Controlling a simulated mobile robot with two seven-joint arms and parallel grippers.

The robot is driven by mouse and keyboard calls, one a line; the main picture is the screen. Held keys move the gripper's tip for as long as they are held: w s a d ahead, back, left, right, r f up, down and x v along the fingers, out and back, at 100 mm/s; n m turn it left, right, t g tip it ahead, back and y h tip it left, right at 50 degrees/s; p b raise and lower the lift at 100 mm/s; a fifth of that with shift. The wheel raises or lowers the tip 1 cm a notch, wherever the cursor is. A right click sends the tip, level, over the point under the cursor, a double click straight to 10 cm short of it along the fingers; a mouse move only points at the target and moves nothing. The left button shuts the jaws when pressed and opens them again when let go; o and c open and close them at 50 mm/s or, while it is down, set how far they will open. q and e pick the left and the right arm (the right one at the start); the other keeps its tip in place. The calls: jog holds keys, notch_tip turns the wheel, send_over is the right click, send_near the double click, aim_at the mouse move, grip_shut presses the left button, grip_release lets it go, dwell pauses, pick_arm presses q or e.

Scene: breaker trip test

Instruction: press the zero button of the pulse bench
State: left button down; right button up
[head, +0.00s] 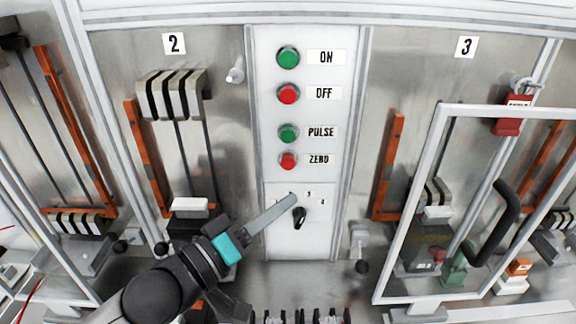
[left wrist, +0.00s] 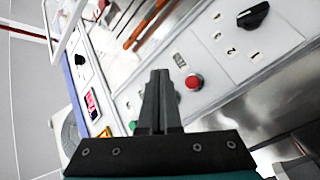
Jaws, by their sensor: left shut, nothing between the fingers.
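The red zero button (head: 288,160), labelled ZERO, is the lowest of a column of buttons on the white centre panel (head: 264,120). The green pulse button (head: 288,132) is just above it. My left gripper (head: 291,200) is shut and empty, its tip below the zero button and in front of the selector plate. In the left wrist view, a red button (left wrist: 193,81), apparently the zero one, is just right of my shut fingertips (left wrist: 158,76). The fingers partly hide what is behind them. I cannot tell the gap to the panel. My right gripper is not in view.
A black selector knob (head: 299,217) is close to my left gripper's tip. A red off button (head: 288,94) and a green on button (head: 288,57) are higher up. Bay 3, at right, has a grey-framed door (head: 440,140) with a black handle (head: 497,222) and a red padlock (head: 508,127).

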aim_at(288, 163)
pick_arm(q)
jog(key=w+b, duration=0.1)
jog(key=w, duration=0.6)
jog(key=shift+w+b, duration=0.3)
jog(key=shift+b, duration=0.1)
dwell(1.2)
jog(key=shift+w, duration=0.1)
dwell(0.4)
jog(key=shift+w, duration=0.35)
